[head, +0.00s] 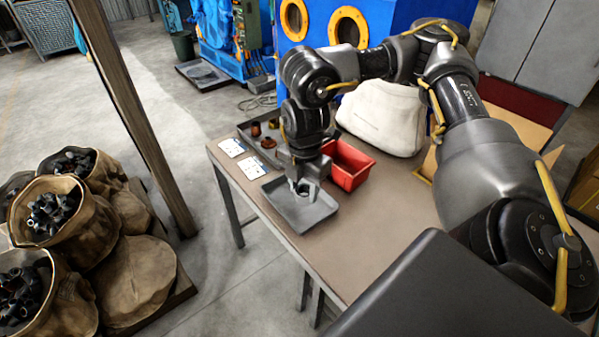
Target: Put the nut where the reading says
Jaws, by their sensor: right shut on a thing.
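My right gripper (303,188) points down over a grey tray (318,216) near the table's left edge. It is shut on a small dark metal nut (302,188), which is mostly hidden between the fingers. I cannot tell whether the nut touches the tray. A red bin (348,166) stands just right of the gripper. Two white cards (251,168) lie on the table to its left; their text is too small to read. A dark tray (259,128) behind holds several brownish metal parts (268,143). My left gripper is not in view.
A white bag (384,117) and an open cardboard box (508,130) stand at the back of the table. A wooden post (135,110) rises left of the table. The table's front (375,225) is bare.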

